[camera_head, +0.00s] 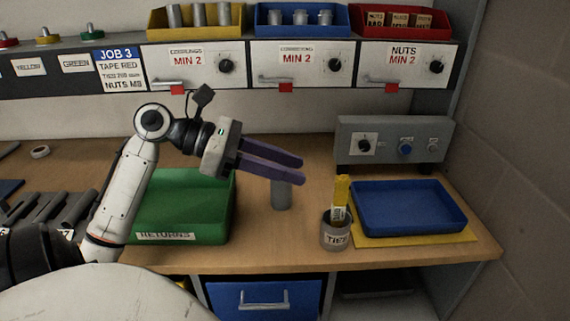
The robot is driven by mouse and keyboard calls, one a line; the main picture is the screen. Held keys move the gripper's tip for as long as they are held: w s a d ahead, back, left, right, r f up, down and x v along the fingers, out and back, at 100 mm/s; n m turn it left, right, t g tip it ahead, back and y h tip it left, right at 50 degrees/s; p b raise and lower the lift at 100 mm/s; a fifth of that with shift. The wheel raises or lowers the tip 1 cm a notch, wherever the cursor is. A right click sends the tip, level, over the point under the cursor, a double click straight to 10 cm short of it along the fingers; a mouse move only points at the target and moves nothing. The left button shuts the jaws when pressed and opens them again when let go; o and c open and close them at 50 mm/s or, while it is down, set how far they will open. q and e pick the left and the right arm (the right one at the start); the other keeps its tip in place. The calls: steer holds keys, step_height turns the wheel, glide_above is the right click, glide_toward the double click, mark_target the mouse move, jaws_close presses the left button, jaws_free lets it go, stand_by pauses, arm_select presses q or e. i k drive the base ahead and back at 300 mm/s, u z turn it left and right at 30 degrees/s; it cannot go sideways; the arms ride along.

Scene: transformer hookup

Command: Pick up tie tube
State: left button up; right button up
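A grey cup (336,236) labelled "TIES" stands on the wooden table right of centre, and a yellow upright piece with a label (342,190) sticks up out of it. A plain grey cylinder (282,196) stands upright left of the cup. My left gripper (298,168) reaches in from the left with its purple fingers pointing right. The fingers look apart, with a narrow gap between them. They overlap the cylinder's top in the picture and hide it; I cannot tell whether they touch it. The fingers are above and left of the cup. My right gripper is not in view.
A green bin (182,238) labelled "RETURNS" is below my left gripper. A blue tray (410,222) lies on a yellow mat (458,237) right of the cup. A grey control box (393,143) stands behind it. Drawers (297,78) and coloured bins line the back.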

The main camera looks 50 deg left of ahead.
mark_target(280, 191)
steer(key=u, duration=1.45)
